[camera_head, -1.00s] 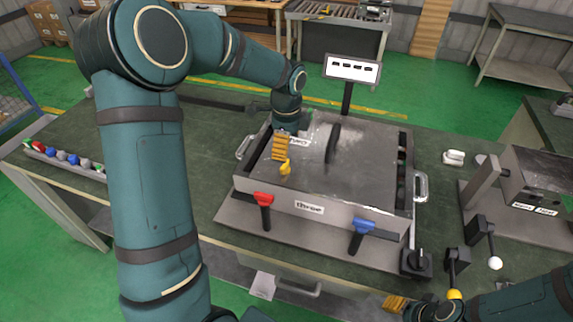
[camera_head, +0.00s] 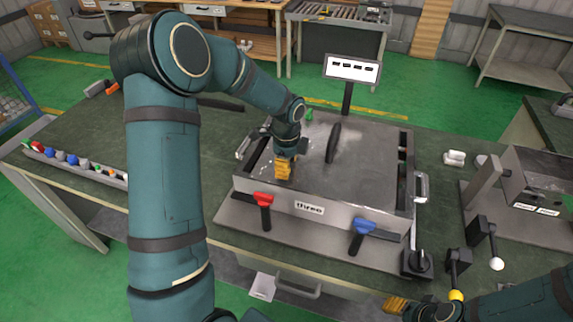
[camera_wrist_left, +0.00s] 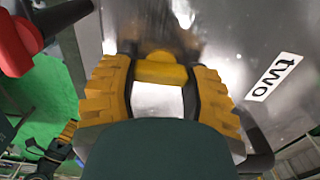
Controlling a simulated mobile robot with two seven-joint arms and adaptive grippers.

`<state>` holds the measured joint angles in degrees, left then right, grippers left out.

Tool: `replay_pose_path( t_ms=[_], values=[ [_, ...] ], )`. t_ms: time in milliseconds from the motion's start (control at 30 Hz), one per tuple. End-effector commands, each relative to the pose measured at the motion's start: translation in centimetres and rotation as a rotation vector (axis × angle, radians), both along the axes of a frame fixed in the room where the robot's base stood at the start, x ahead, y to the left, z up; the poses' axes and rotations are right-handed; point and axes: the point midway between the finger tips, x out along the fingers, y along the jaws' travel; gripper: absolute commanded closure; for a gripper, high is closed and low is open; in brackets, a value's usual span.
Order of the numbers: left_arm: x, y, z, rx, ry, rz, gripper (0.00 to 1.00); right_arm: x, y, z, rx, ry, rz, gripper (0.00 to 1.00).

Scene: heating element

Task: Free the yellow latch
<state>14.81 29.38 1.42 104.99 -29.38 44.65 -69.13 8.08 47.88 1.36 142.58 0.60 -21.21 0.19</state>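The yellow latch (camera_wrist_left: 162,70) shows in the left wrist view, between the two fingers of my left gripper (camera_wrist_left: 161,85). The fingers stand apart on either side of it; I cannot tell whether they touch it. In the head view my left gripper (camera_head: 283,172) points down at the left front of the grey box top (camera_head: 350,175), and hides the latch. My right gripper (camera_head: 396,304) is low at the front right, partly cut off, away from the box; its finger gap is not clear.
A red handle (camera_head: 263,203) and a blue handle (camera_head: 364,229) stick out at the box front. A dark upright handle (camera_head: 333,143) stands on top. A sign (camera_head: 352,69) rises behind. A machine with levers (camera_head: 537,180) stands to the right.

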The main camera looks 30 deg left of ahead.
Motion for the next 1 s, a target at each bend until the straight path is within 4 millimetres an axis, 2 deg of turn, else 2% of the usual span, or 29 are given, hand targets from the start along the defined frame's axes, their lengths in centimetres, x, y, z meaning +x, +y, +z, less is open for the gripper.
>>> replay_pose_path(
  t_ms=[33, 67, 467, 667, 1000],
  values=[
    [0.0, 0.0, 0.0, 0.000, 0.000, 0.000, 0.77, 0.0, 0.0, 0.0, 0.000, 0.000, 0.000, 0.53],
    [0.0, 0.0, 0.0, 0.000, 0.000, 0.000, 0.86, 0.0, 0.0, 0.0, 0.000, 0.000, 0.000, 0.53],
    [0.0, 0.0, 0.0, 0.001, -0.001, 0.053, 0.86, 0.0, 0.0, -0.2, 0.000, 0.000, 0.000, 0.53],
    [0.1, 0.0, 0.0, 0.000, -0.001, 0.176, 0.86, 0.0, 0.0, -0.6, -0.001, 0.000, 0.000, 0.53],
    [0.2, 0.0, 0.0, 0.000, -0.001, 0.487, 0.86, 0.0, 0.0, -1.4, -0.003, 0.001, 0.000, 0.53]
  ],
)
